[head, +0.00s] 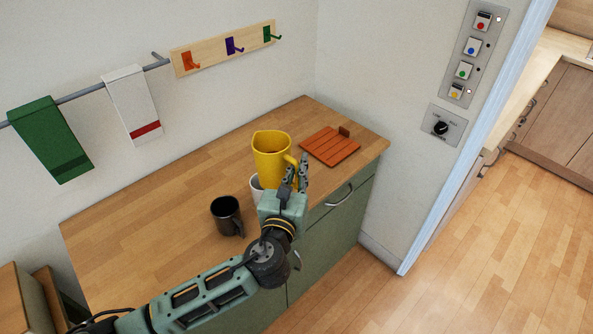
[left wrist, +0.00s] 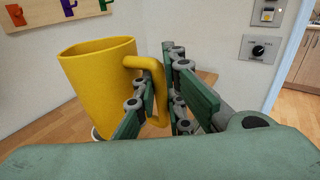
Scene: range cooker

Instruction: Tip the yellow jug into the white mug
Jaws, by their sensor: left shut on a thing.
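My left gripper (head: 299,175) is shut on the jug's handle. In the left wrist view the jug (left wrist: 98,85) fills the left side, and the fingers of my left gripper (left wrist: 160,105) close around its handle. The white mug (head: 255,186) is on the counter below the jug. The jug and my gripper hide most of it. My right gripper is in neither view.
A black mug (head: 226,214) stands on the counter left of the white mug. An orange slatted board (head: 328,147) lies at the back right. The counter's left part (head: 140,225) is clear. Towels hang on a wall rail, beside a hook board (head: 222,48).

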